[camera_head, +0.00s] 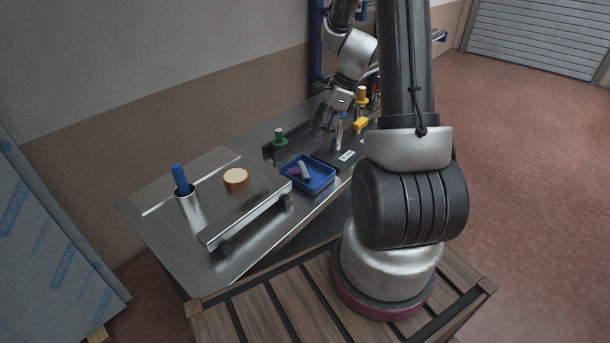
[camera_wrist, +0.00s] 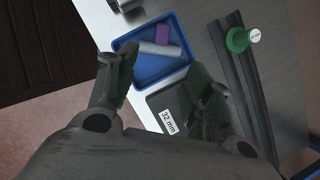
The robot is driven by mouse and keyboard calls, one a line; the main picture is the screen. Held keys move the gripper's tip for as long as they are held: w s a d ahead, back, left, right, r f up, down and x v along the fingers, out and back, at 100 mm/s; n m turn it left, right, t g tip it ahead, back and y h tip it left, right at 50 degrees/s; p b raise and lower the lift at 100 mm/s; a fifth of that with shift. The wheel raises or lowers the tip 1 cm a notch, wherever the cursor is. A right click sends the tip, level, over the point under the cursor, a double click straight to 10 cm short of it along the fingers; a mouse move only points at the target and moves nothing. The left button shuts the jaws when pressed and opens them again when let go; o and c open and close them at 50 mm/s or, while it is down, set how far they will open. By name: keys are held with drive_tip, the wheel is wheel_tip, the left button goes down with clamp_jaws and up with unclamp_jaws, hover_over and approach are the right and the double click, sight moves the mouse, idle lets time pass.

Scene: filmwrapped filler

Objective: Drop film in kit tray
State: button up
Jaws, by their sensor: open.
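The blue kit tray (camera_head: 321,186) stands on the metal bench, and it also shows in the wrist view (camera_wrist: 150,70). A pale grey roll (camera_head: 304,170) and a purple piece (camera_wrist: 169,31) lie inside it; the roll also shows in the wrist view (camera_wrist: 160,49). I cannot tell for sure which of these is the film. My gripper (camera_head: 331,118) is above the bench, behind the tray in the head view. In the wrist view my gripper (camera_wrist: 166,88) has its fingers wide apart with nothing held between them. The tray lies just beyond the left finger.
A dark block with a "32 mm" label (camera_wrist: 169,122) is beside the tray, under my right finger. A green-topped post (camera_head: 280,138) stands near dark rails (camera_wrist: 247,85). A metal cup with a blue rod (camera_head: 181,178) and a round tan disc (camera_head: 236,178) are at left.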

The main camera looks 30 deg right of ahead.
drive_tip(key=v, duration=0.5)
drive_tip(key=shift+d+r, duration=0.1)
drive_tip(key=shift+r, duration=0.05)
drive_tip(key=s+a+r+n+t+h, duration=0.1)
drive_tip(key=s+a+r+n, duration=0.3)
drive_tip(key=s+r+n, duration=0.4)
drive_tip(key=s+a+r+n+t+h, duration=0.1)
drive_tip(key=s+a+r+n+h, duration=0.2)
drive_tip(key=s+n, duration=1.1)
wheel_tip(320, 180, up, 6)
drive_tip(key=shift+a+f+t, duration=0.15)
drive_tip(key=shift+a+t, duration=0.25)
drive_tip(key=shift+a, duration=0.75)
